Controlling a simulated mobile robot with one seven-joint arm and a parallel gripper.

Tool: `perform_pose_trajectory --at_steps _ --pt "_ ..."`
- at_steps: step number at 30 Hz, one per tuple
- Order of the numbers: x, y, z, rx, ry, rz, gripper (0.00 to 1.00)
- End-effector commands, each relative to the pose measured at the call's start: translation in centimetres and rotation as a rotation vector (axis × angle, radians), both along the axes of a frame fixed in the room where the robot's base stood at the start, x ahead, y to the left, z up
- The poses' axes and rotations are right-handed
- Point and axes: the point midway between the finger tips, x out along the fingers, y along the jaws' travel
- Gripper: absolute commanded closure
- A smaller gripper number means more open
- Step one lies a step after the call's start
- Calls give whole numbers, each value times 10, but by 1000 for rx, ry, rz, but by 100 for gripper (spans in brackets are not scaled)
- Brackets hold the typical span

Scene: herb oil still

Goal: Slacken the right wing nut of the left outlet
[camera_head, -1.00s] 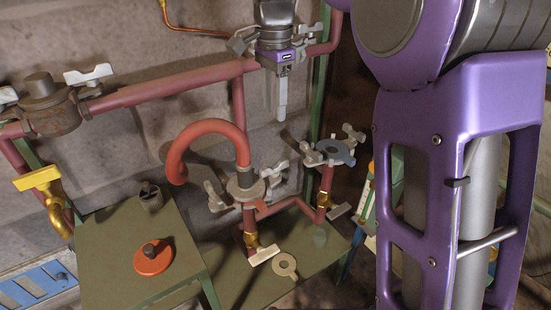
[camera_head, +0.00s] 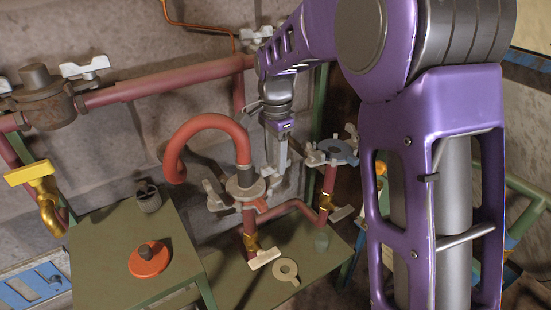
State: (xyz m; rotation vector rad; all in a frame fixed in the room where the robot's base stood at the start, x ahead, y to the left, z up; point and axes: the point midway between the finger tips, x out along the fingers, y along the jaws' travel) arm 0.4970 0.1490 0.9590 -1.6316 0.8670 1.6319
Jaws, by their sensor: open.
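The left outlet (camera_head: 244,187) is a grey flange on a red pipe, with a red gooseneck (camera_head: 210,122) rising from it. Its left wing nut (camera_head: 212,194) shows at the flange's left side. Its right wing nut is largely hidden behind my gripper's fingers at the flange's right side. My gripper (camera_head: 278,178) is open and points down, fingertips overlapping that spot. I cannot tell whether the nut is between the fingers or whether they touch it.
The right outlet (camera_head: 337,152), with its own wing nuts, stands close to the right of my gripper. A loose ring gasket (camera_head: 286,272) lies on the green bench. An orange disc (camera_head: 149,259) and a small grey cup (camera_head: 148,197) are on the left green table. A red pipe runs behind.

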Motion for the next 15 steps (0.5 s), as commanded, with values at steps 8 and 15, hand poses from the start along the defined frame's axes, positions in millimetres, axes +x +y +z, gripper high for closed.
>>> perform_pose_trajectory --at_steps 8,15 --pt "0 0 0 0 0 0 73" --pt "0 0 0 0 0 0 100"
